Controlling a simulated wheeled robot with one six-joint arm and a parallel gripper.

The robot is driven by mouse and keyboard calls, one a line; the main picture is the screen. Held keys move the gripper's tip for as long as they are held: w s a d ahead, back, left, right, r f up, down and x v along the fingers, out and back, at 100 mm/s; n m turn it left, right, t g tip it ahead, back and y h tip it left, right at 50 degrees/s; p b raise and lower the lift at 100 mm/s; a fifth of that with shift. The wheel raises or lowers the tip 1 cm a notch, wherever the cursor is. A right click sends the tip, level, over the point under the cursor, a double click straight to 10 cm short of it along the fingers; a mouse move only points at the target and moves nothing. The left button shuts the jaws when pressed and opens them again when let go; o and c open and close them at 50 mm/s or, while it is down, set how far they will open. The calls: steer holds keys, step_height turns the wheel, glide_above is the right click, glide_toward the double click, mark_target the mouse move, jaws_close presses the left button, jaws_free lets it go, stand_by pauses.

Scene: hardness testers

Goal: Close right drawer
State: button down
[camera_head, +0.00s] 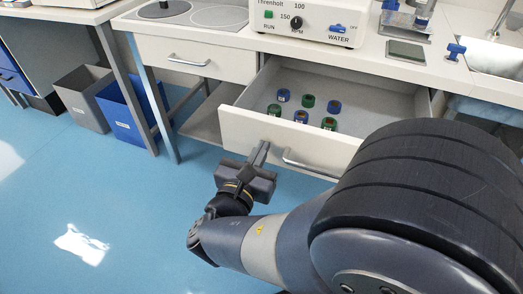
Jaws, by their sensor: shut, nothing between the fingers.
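The right drawer (247,127) is pulled open below the bench, with its cream front facing me. Several small blue and green round pieces (308,101) lie inside it. Its metal handle (308,167) runs along the front and is partly hidden behind my arm. My gripper (262,148) is shut and empty. In the picture it overlaps the lower left part of the drawer front, left of the handle. I cannot tell whether it touches the front. The drawer's right end is hidden by my arm.
The left drawer (228,61) is shut. A machine with knobs (304,19) stands on the bench above the open drawer, with a sink (497,60) at right. A grey bin (84,98) and a blue bin (124,112) stand at left. The blue floor at left is clear.

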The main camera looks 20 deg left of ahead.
steer(key=shift+w, duration=0.15)
glide_above(296, 99)
steer(key=shift+s+p, duration=0.2)
steer(key=shift+p, duration=0.1)
steer(key=shift+w, duration=0.25)
steer(key=shift+w+r, duration=0.1)
steer(key=shift+r, duration=0.15)
stand_by(0.4)
